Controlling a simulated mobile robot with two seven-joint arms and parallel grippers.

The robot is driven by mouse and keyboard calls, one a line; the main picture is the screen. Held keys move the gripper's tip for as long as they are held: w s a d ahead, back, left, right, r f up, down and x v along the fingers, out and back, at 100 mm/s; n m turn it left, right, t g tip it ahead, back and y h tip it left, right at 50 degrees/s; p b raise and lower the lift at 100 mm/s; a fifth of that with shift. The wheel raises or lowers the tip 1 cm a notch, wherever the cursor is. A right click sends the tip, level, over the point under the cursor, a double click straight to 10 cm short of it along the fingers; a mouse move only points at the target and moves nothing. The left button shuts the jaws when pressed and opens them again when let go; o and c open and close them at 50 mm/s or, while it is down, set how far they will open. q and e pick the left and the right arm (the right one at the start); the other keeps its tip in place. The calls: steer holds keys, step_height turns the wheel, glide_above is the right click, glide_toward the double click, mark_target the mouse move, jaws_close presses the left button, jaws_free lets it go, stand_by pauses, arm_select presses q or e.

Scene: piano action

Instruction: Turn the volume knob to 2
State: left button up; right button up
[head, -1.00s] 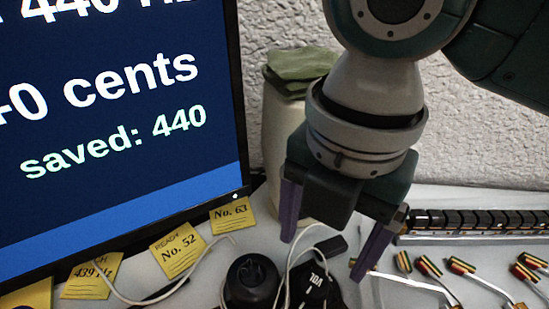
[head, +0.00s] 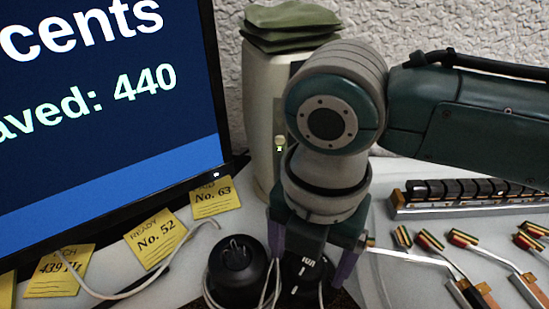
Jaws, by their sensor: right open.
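The black volume control (head: 302,283) stands at the bottom edge of the head view, with white "VOL" lettering and small white marks on it. Its lower part is cut off by the frame, and I cannot read the knob's setting. My right gripper (head: 307,266) points down over it, open, with one purple finger on the left of the control and the other on the right. I cannot tell whether either finger touches it. My left gripper is out of view.
A black round device (head: 237,272) with a cable stands just left of the control. A monitor (head: 100,110) fills the left, with yellow notes (head: 155,238) below it. Hammer parts (head: 470,240) and a rail (head: 465,195) lie at right. A pale canister (head: 262,105) with green cloth stands behind.

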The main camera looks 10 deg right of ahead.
steer(key=shift+c, duration=0.3)
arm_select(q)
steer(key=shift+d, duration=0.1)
arm_select(e)
jaws_close()
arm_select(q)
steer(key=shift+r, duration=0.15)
